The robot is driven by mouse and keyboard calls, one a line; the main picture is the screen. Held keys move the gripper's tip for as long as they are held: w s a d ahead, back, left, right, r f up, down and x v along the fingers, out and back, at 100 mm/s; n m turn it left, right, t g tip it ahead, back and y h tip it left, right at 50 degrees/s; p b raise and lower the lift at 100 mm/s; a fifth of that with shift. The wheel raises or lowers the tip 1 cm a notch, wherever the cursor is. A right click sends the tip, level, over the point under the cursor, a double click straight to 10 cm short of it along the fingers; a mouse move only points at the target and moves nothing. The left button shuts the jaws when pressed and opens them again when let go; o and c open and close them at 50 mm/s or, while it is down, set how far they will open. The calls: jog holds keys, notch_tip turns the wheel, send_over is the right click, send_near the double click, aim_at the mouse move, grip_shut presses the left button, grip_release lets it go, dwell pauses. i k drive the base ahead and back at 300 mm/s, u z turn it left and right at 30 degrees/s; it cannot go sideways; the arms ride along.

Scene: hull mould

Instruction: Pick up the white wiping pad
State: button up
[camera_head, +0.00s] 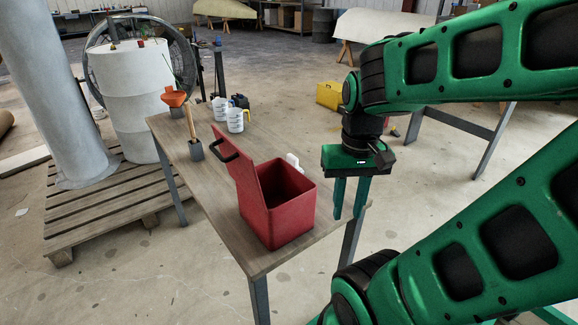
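My gripper (349,214) hangs with its two green fingers pointing down, apart and with nothing between them. It shows beside the table's right end, to the right of the red box. A small white object (293,161) shows just behind the box's far edge, mostly hidden by the box. It may be the white wiping pad, but too little shows to tell. My gripper is to the right of it in the picture and apart from it.
The wooden table (222,212) carries an open red box (281,222) with its lid raised on the left. A yellow case (330,95) lies beyond on the floor.

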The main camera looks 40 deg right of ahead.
aim_at(291, 159)
jog(key=u, duration=1.95)
jog(key=k, duration=1.15)
jog(key=z, duration=1.9)
jog(key=i, duration=0.75)
jog(key=z, duration=0.1)
